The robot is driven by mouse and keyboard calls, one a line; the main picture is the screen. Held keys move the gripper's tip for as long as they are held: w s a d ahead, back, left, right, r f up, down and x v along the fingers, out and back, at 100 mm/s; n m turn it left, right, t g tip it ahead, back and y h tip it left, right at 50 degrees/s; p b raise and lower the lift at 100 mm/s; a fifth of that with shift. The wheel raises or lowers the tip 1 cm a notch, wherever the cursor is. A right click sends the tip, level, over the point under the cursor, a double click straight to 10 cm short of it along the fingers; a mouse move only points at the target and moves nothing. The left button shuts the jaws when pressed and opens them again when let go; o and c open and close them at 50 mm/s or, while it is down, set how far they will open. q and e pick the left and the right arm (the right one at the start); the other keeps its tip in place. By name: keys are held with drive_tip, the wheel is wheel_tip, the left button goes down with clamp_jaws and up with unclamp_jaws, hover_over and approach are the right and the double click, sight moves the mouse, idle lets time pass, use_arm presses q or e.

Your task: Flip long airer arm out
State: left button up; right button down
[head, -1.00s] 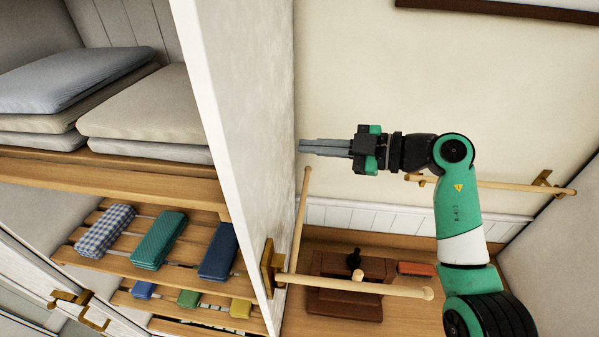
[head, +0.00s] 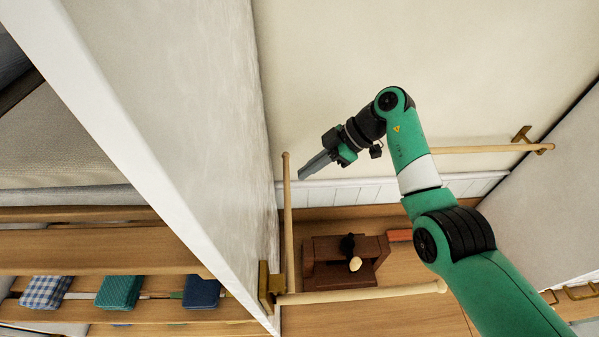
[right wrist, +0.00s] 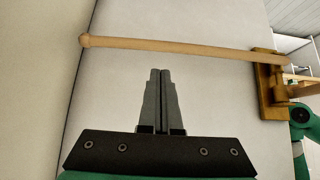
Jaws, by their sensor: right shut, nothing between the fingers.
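The airer's wooden bracket (head: 270,287) is on the white side panel. One long wooden arm (head: 288,222) lies folded along the panel towards the back wall. A second arm (head: 365,294) sticks out to the right. In the right wrist view, the folded arm (right wrist: 175,47) runs across above my fingers, from the bracket (right wrist: 270,85) to its knobbed end at the left. My right gripper (head: 303,174) is shut and empty, its tips just right of the folded arm's far end in the head view. Contact is not clear. My left gripper is out of view.
A wooden box (head: 345,262) with dark and light knobs stands on the wooden surface below, beside an orange block (head: 399,236). Shelves with folded cloths (head: 120,290) are left of the panel.

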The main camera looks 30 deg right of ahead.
sight(285, 190)
drive_tip(key=x, duration=0.8)
drive_tip(key=shift+w+a+f+b, duration=0.1)
drive_tip(key=shift+a+f+b, duration=0.1)
drive_tip(key=shift+b, duration=0.1)
drive_tip(key=shift+d, duration=0.1)
